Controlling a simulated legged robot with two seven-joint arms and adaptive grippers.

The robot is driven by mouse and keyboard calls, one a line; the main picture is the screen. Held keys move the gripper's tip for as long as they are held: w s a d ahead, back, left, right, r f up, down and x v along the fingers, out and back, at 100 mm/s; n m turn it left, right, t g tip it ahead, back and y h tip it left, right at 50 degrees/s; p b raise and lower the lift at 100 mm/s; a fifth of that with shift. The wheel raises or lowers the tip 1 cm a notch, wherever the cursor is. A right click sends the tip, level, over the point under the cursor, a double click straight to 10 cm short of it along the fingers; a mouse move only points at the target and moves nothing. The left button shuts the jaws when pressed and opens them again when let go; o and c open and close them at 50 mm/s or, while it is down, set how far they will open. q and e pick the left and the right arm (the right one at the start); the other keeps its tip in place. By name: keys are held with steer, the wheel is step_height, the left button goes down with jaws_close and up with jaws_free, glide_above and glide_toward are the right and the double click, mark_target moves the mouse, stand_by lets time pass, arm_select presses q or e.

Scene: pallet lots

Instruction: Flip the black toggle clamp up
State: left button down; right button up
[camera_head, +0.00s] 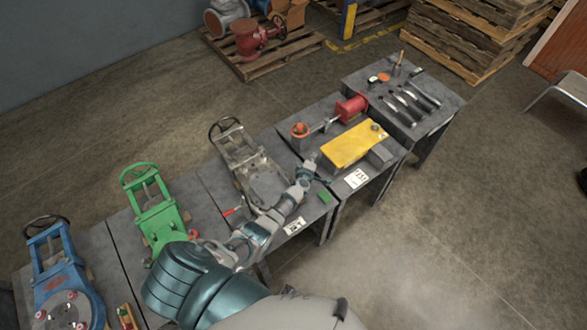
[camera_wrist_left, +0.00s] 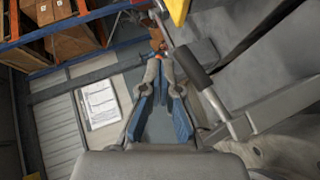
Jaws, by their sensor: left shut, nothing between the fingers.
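A black-gripped lever (camera_wrist_left: 195,68) on a grey metal arm, which looks like the black toggle clamp, stands just right of my fingertips in the left wrist view. Its handle slants up to the left; I cannot make out its base. My left gripper (camera_head: 312,164) is over the gap between the grey fixture and the yellow block in the head view. In the left wrist view the left gripper (camera_wrist_left: 160,58) is shut and empty, with its blue fingers together, apart from the handle as far as I can tell. In the head view the clamp is too small or hidden to tell. My right gripper is out of view.
A grey fixture (camera_head: 240,150) stands left of the gripper, with a green fixture (camera_head: 157,215) and a blue fixture (camera_head: 60,275) farther left. A yellow block (camera_head: 354,144) lies right. A tool table (camera_head: 446,108) stands beyond. Open floor (camera_head: 400,255) lies in front.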

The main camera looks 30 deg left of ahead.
arm_select(q)
steer(key=shift+w+d+f, duration=0.1)
steer(key=shift+w+f, duration=0.15)
stand_by(0.6)
steer(key=r+p, duration=0.2)
steer(key=r, duration=0.1)
steer(key=r+p, duration=0.1)
steer(key=p, duration=0.1)
steer(key=shift+a+r, duration=0.3)
steer(key=shift+a, duration=0.05)
steer(key=s+d+r+p, duration=0.3)
steer(key=d+r+p, duration=0.1)
steer(key=r, duration=0.3)
steer(key=shift+s+d+r+p, duration=0.15)
steer(key=shift+s+d+p, duration=0.15)
steer(key=shift+p, duration=0.55)
steer(key=shift+a, duration=0.3)
steer(key=shift+s, duration=0.1)
